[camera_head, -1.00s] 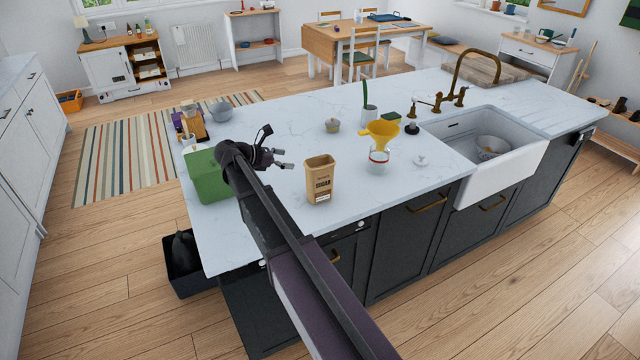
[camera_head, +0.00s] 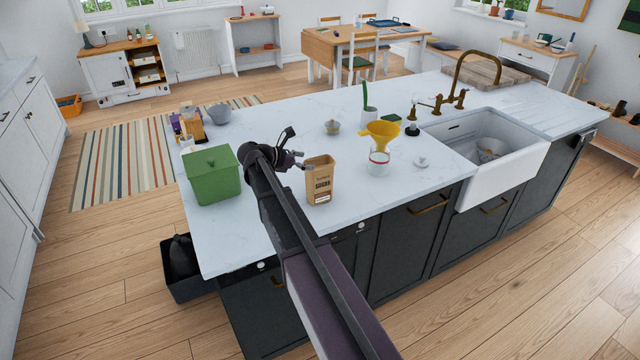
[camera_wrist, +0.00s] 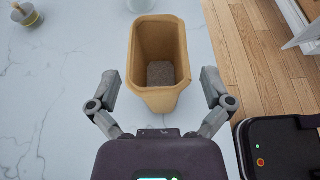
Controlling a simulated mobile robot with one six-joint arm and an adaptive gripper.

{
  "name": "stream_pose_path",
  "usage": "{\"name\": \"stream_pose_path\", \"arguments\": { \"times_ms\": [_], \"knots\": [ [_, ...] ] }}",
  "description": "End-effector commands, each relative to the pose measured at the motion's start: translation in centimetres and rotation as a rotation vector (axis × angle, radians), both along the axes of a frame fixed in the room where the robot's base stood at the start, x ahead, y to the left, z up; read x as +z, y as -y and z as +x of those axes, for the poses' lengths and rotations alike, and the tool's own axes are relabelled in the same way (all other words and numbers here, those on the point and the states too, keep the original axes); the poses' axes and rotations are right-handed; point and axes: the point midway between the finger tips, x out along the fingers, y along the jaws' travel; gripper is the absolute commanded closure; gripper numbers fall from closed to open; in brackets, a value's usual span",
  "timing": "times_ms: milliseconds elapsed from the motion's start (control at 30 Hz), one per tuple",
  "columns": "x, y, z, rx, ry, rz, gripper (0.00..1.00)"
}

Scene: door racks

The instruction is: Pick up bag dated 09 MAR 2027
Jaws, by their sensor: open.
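A brown paper bag (camera_head: 320,184) with "SUGAR" on its front stands upright on the white island top (camera_head: 240,265). No date on it is readable. In the wrist view the bag (camera_wrist: 158,95) has an open top with grey-brown contents low inside. My gripper (camera_head: 301,161) is just left of the bag in the head view. In the wrist view my gripper (camera_wrist: 160,76) is open, with one finger on each side of the bag and visible gaps between. The bag is not held.
A green lidded box (camera_head: 212,178) stands left of my arm. A yellow funnel (camera_head: 383,130) on a glass jar (camera_head: 378,160) is to the right of the bag, with a small white lid (camera_head: 421,162) beyond. The island's front edge is close.

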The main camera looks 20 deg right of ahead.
Motion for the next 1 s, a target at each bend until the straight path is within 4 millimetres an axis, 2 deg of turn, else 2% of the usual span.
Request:
{"name": "stream_pose_path", "arguments": {
  "times_ms": [500,1000],
  "knots": [
    [-2.0,4.4,0.3,-0.001,0.001,0.0,0.0],
    [-2.0,4.7,0.3,0.0,0.0,0.0,0.0]
  ]
}}
